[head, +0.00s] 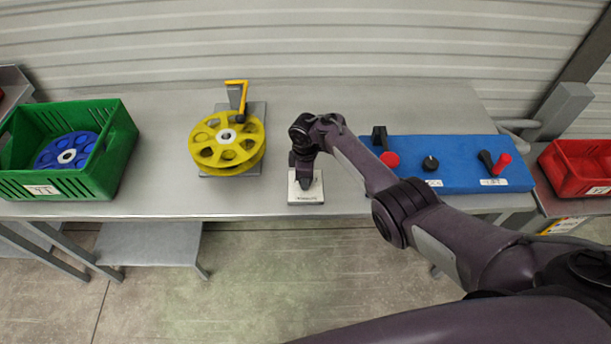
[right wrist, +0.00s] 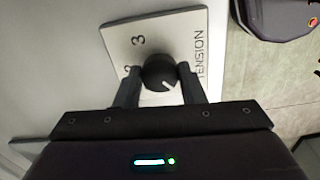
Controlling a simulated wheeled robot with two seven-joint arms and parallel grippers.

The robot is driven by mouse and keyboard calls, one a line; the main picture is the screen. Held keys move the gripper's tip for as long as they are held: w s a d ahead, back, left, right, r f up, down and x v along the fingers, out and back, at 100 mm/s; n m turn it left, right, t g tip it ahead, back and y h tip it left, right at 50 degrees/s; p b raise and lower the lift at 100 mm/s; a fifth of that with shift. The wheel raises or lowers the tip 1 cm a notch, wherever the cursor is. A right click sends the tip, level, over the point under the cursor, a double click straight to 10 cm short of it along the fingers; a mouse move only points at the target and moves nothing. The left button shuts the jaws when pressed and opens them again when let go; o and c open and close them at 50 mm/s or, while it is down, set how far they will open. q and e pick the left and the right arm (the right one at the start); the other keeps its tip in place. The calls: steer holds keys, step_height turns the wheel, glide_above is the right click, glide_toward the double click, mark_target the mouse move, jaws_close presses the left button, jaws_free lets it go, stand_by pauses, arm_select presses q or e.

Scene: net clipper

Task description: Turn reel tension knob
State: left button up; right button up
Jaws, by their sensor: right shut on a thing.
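The reel tension knob (right wrist: 160,72) is a round black knob with a white pointer line. It sits on a pale plate (right wrist: 118,36) marked TENSION, with the numbers 2 and 3 visible in the right wrist view. My right gripper (right wrist: 158,84) has one finger on each side of the knob and is shut on it. In the head view the plate (head: 306,198) lies near the table's front edge, and my right gripper (head: 304,180) comes down over it, hiding the knob. My left gripper is not in view.
A yellow reel (head: 228,143) with a crank stands left of the plate. A blue control panel (head: 450,150) with knobs and levers lies to the right, partly behind my right arm. A green crate (head: 110,160) holds a blue reel. A red crate (head: 575,170) is at far right.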

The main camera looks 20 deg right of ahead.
steer(key=shift+w, duration=0.1)
steer(key=o, duration=1)
steer(key=shift+r, duration=0.15)
step_height(320, 180, up, 8)
steer(key=shift+f+p, duration=0.25)
steer(key=shift+p, duration=0.4)
